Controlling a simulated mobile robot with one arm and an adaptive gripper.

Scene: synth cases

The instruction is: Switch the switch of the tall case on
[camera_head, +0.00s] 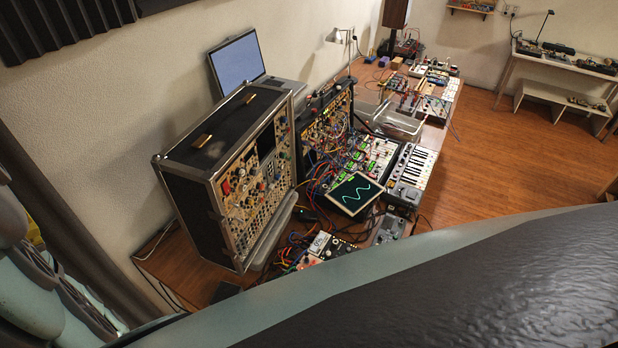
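The tall case (223,158) stands upright on the left part of the wooden desk in the head view. It is a black flight case with metal edges, a handle on top, and a front panel (256,195) full of knobs and jacks facing right. A red part (227,187) shows on the upper left of that panel; I cannot tell if it is the switch or what state it is in. My gripper is not in view. Parts of my own body fill the left edge and the bottom of the picture.
A lower synth case (327,132) with patch cables stands right of the tall case. A scope screen (354,193), a small keyboard (413,168) and pedals (322,247) crowd the desk in front. A monitor (237,62) is behind. Open wooden floor (510,150) lies to the right.

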